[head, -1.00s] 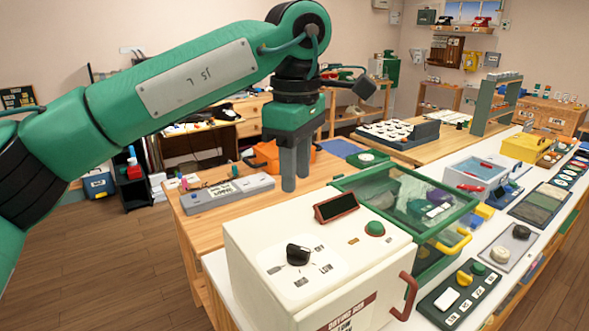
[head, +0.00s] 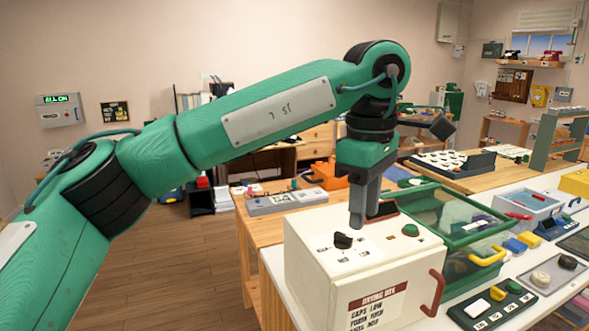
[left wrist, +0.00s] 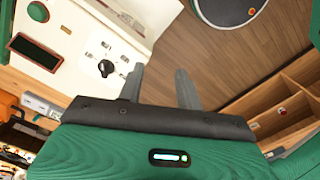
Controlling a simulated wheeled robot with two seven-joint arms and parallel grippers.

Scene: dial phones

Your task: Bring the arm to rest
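My left arm reaches across the head view from the left, with its green gripper (head: 364,216) pointing down over the white drying box (head: 330,285). In the head view the fingers partly cover the dark display (head: 388,208) and lie behind the black knob (head: 343,240). In the left wrist view the two grey fingers (left wrist: 160,82) stand apart with nothing between them. The knob (left wrist: 106,68) is left of the fingers there, clear of them. My right gripper is not in view.
A green-framed clear-lidded case (head: 440,212) stands right of the drying box. A wooden table (head: 262,222) with a grey device (head: 287,202) lies behind it. Wooden floor (head: 195,270) is open at the left.

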